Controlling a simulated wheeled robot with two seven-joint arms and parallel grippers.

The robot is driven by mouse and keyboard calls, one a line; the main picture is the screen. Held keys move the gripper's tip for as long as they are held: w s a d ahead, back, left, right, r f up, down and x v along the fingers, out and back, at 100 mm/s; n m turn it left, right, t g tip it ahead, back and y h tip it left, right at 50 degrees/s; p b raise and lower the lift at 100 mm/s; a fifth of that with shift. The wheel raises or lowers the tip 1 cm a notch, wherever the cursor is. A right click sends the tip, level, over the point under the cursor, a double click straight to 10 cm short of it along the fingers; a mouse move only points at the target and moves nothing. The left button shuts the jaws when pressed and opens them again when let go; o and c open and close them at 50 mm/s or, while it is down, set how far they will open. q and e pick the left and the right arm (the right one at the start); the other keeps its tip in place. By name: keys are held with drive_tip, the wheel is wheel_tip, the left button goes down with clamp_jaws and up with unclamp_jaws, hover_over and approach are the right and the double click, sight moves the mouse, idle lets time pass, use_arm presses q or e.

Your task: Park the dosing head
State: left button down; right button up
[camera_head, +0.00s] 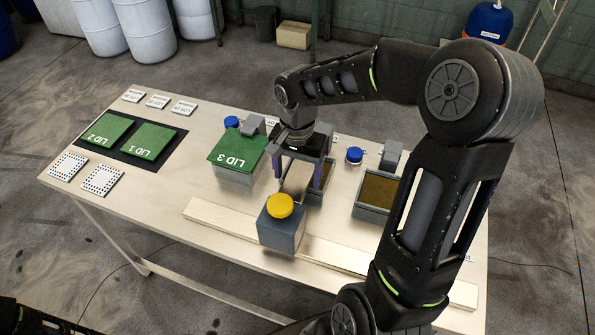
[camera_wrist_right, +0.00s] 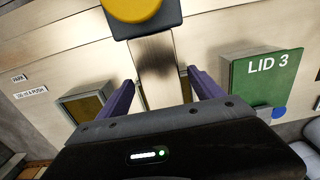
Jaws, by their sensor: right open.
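The dosing head, as I take it, is a grey block (camera_head: 281,236) with a round yellow cap (camera_head: 280,205), at the long pale rail (camera_head: 225,218) near the table's front. In the right wrist view its yellow cap (camera_wrist_right: 132,8) is at the top, with a brushed metal face (camera_wrist_right: 157,65) below. My right gripper (camera_head: 299,180) points down behind the block, open and empty, its purple fingers apart over the middle bin (camera_head: 322,190). Whether a finger touches anything is unclear. My left gripper is out of view.
A green LID 3 (camera_head: 238,146) covers the left bin. The right bin (camera_head: 372,211) is open with brown contents. LID 1 (camera_head: 155,141) and LID 2 (camera_head: 108,130) lie on a black mat. White perforated plates (camera_head: 102,180) lie nearby. My right arm hides the table's right part.

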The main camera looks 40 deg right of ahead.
drive_tip(key=shift+c, duration=0.2)
clamp_jaws()
idle(0.7)
